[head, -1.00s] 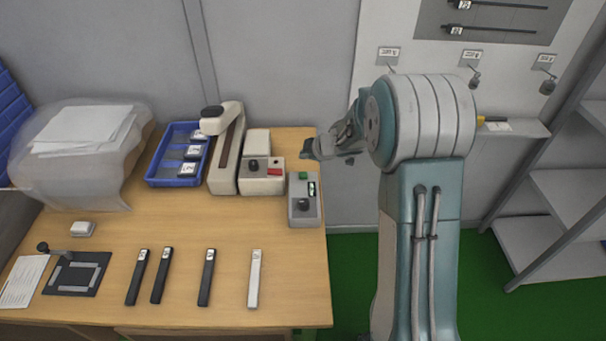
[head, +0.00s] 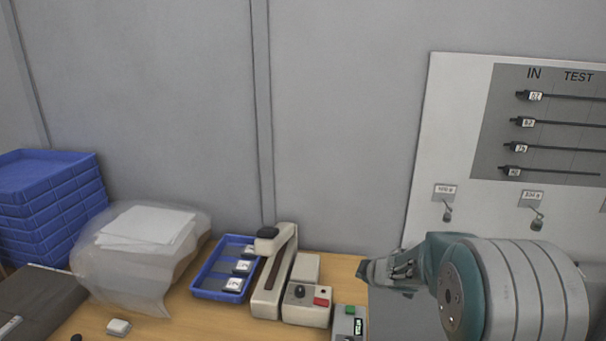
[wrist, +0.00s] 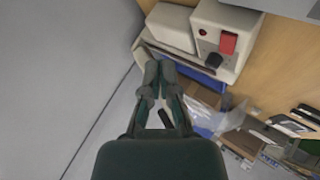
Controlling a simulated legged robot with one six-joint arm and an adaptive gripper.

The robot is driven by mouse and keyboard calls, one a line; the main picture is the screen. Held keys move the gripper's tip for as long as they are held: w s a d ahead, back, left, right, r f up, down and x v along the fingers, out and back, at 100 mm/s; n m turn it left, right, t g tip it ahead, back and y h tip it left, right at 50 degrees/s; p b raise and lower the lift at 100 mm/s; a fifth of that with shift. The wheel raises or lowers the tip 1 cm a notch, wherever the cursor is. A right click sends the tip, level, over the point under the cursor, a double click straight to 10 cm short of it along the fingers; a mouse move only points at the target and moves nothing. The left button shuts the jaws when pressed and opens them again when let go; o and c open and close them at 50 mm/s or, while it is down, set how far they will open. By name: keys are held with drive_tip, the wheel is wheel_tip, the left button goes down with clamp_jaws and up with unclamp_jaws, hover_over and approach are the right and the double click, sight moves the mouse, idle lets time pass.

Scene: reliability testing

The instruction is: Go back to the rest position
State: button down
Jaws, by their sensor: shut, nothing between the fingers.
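My gripper (head: 378,272) is at the right of the table's back edge in the head view, to the right of the test devices and in front of the wall. In the wrist view my gripper (wrist: 160,68) points toward the beige device, with its fingertips close together and nothing between them. My arm's large rounded joint fills the lower right of the head view. The beige box with a red switch (head: 310,302) is left of my gripper. It also shows at the top of the wrist view (wrist: 222,40).
A small grey box with a green button (head: 350,322) stands just below my gripper in the picture. A beige press (head: 271,282), a blue tray (head: 212,285) and a plastic-wrapped stack (head: 140,255) line the wooden table (head: 190,322). A wall board (head: 432,150) hangs at right.

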drive_tip(key=s+d+r+m+h, duration=0.2)
drive_tip(key=s+r+m+h, duration=0.15)
drive_tip(key=s+r, duration=0.3)
drive_tip(key=s+d+r+m+h, duration=0.3)
drive_tip(key=s+r+m, duration=0.25)
drive_tip(key=r, duration=0.25)
drive_tip(key=s+a+m+g+y, duration=0.1)
drive_tip(key=s+a+m+g, duration=0.1)
drive_tip(key=s, duration=1)
drive_tip(key=s+a+f+m+g+y, duration=0.1)
drive_tip(key=s+a, duration=0.4)
drive_tip(key=s, duration=0.7)
drive_tip(key=shift+s+f+m+g+y, duration=0.15)
drive_tip(key=shift+s+m+g+y, duration=0.25)
drive_tip(key=shift+m+y, duration=0.35)
